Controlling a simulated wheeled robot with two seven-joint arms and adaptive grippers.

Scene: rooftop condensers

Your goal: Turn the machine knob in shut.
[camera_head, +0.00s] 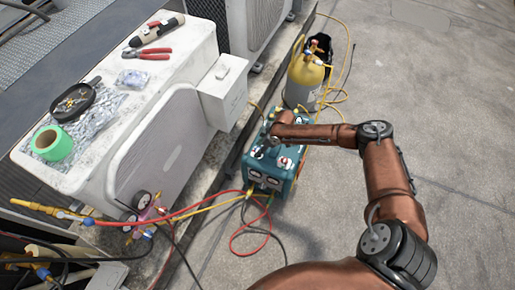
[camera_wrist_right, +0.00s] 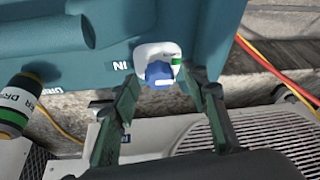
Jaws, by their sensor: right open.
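The teal machine (camera_head: 287,183) stands on the ground beside the kerb, with dials and coloured knobs on its upper face. In the right wrist view its teal panel (camera_wrist_right: 60,40) fills the top. The blue IN knob (camera_wrist_right: 160,72) sits there in a white recess, with a green mark beside it and the letters IN to its left. My right gripper (camera_wrist_right: 159,78) is open, with one fingertip on each side of the blue knob; contact cannot be told. In the head view my right arm reaches over the machine's top and hides part of it. My left gripper is not in view.
A yellow cylinder (camera_head: 305,76) stands behind the machine. Red and yellow hoses (camera_head: 233,240) lie in front of it. A white condenser (camera_head: 165,140) with tools, green tape (camera_head: 52,144) and foil on top stands left. The concrete at the right is clear.

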